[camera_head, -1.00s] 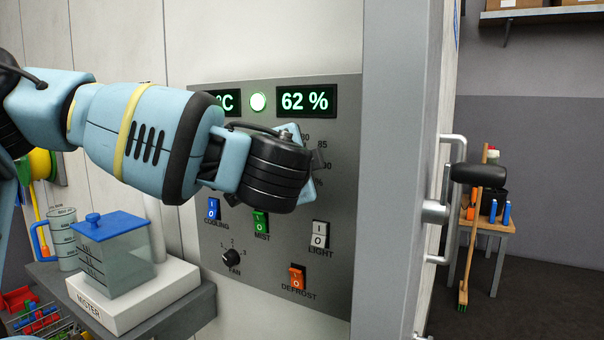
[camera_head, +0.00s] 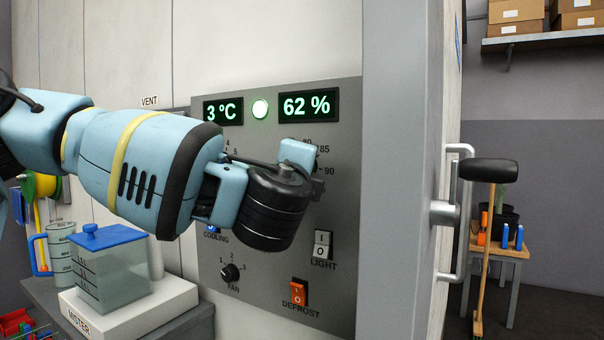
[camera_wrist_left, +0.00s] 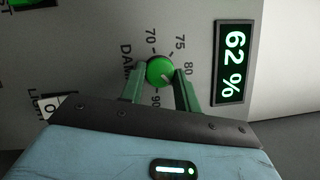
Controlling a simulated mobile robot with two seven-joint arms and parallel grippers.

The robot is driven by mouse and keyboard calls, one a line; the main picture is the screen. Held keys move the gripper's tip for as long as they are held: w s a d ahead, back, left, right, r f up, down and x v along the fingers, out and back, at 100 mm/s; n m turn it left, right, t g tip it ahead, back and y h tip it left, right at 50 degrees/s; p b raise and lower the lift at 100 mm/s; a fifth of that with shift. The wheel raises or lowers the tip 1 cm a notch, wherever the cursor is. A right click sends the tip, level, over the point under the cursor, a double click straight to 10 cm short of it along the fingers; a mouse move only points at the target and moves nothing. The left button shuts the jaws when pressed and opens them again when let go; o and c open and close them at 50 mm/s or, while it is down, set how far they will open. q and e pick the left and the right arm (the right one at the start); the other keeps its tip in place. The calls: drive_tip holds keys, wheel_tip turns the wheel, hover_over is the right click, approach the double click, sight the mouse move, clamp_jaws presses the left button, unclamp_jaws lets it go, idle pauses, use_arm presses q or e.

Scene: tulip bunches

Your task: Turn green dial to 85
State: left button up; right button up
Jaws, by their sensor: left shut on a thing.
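The green dial (camera_wrist_left: 156,66) shows in the left wrist view on the grey panel. Its white mark points to the lower right, between the labels 80 and 90; the label 85 is hidden there by a finger. My left gripper (camera_wrist_left: 160,76) is shut on the dial, one finger on each side. In the head view my gripper hides the dial, while the labels 85 and 90 show to its right. The humidity display (camera_head: 307,105) reads 62 %; it also shows in the left wrist view (camera_wrist_left: 232,62). My right gripper is not in view.
The panel also carries a 3 °C display (camera_head: 222,111), a green lamp (camera_head: 260,109), a fan knob (camera_head: 229,272), a light switch (camera_head: 322,244) and an orange defrost switch (camera_head: 298,292). The mister (camera_head: 110,268) stands on a shelf below my arm. A door handle (camera_head: 455,214) juts out at right.

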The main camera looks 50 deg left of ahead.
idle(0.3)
use_arm(q)
drive_tip(key=o, duration=1)
drive_tip(key=shift+b+v, duration=0.4)
drive_tip(key=shift+v, duration=3.55)
